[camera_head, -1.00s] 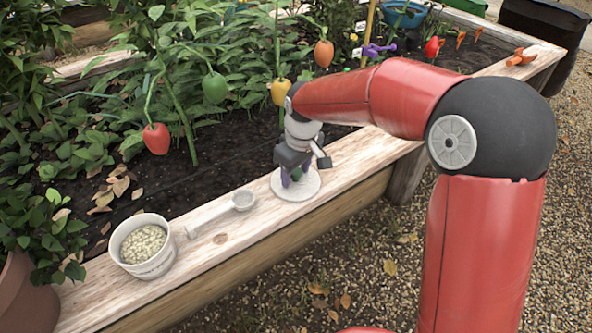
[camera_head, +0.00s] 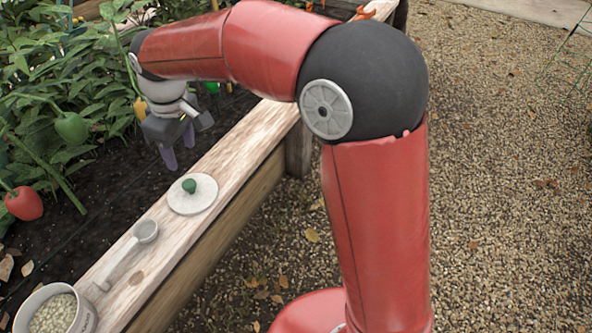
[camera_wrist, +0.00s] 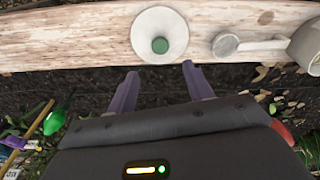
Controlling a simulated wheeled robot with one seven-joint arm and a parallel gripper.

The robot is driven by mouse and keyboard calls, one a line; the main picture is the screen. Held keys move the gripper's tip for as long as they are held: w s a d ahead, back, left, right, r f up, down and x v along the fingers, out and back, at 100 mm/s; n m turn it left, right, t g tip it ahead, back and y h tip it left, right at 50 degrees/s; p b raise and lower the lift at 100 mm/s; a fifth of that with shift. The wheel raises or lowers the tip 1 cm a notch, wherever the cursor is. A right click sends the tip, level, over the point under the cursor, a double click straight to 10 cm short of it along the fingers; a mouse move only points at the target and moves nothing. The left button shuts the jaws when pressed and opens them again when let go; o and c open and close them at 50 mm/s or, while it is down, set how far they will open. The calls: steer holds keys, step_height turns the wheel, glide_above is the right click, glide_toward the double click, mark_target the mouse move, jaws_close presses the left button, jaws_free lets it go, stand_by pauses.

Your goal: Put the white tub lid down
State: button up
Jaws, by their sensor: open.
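The white tub lid (camera_head: 205,194) lies flat on the wooden edge board of the raised bed, its green knob (camera_head: 189,186) facing up. It also shows in the wrist view (camera_wrist: 151,25) at the top centre, on the board beyond my fingertips. My gripper (camera_head: 179,156) is open and empty, apart from the lid, over the dark soil side of the board. Its two purple fingers (camera_wrist: 155,92) are spread with nothing between them.
A white scoop (camera_head: 127,255) lies on the board beside the lid. A white tub (camera_head: 84,318) of pale pellets stands at the lower left. Plants with a red pepper (camera_head: 24,204) and a green pepper (camera_head: 71,128) grow in the bed. The board beyond the lid is clear.

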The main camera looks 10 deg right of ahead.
steer(key=s+d+r+m+t, duration=0.1)
steer(key=s+d+r+m, duration=0.2)
steer(key=d, duration=0.4)
steer(key=s+d+r+m+t+h, duration=0.1)
steer(key=s+d+m+t, duration=0.15)
steer(key=s+d, duration=0.4)
steer(key=s+d+r+m, duration=0.1)
steer(key=s+d+m, duration=0.2)
steer(key=d, duration=0.6)
steer(key=s+d+f+m+t, duration=0.1)
steer(key=s+d+f+m, duration=0.1)
steer(key=s+d, duration=0.3)
steer(key=shift+s+d+f+m, duration=0.25)
steer(key=shift+s+d+m, duration=0.1)
steer(key=shift+s+m, duration=0.65)
steer(key=shift+s+t, duration=0.15)
steer(key=shift+t, duration=0.1)
